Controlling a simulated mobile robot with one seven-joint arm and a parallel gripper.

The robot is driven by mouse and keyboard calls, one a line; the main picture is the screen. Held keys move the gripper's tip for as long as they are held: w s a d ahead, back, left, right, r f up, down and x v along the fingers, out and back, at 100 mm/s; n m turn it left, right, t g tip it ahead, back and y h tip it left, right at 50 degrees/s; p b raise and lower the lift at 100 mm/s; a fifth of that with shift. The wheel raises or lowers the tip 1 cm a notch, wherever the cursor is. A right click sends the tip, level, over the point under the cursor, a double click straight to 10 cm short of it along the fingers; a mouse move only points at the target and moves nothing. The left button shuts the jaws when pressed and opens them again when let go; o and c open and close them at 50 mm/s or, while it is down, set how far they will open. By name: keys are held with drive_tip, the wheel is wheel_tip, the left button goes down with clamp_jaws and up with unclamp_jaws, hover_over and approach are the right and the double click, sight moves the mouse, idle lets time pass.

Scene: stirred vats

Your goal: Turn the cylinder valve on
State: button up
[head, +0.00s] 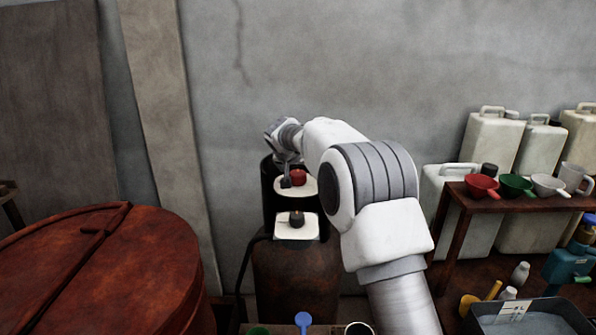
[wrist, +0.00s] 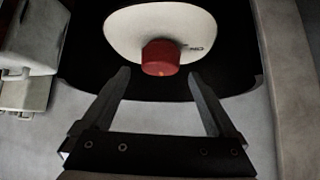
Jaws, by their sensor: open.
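A red valve knob (head: 299,177) sits on a cream plate (head: 309,191) at the top of a black cylinder (head: 270,208). In the wrist view the red knob (wrist: 160,56) is ahead, with a small orange mark on its lower edge, against the rounded cream plate (wrist: 124,30). My gripper (head: 286,180) is at the knob's left in the head view. In the wrist view my gripper (wrist: 160,76) is open, its two fingertips apart on either side of the knob's lower end. Any contact cannot be told.
A second cream plate with a dark knob (head: 296,218) is below, above a rusty body (head: 295,280). A rusty round vat lid (head: 110,265) is at left. The grey wall (head: 340,60) is close behind.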

sight(298, 173)
drive_tip(key=shift+p+x, duration=0.35)
drive_tip(key=shift+x, duration=1.65)
drive_tip(key=c, duration=1.4)
drive_tip(key=shift+o, duration=0.2)
drive_tip(key=shift+r, duration=0.1)
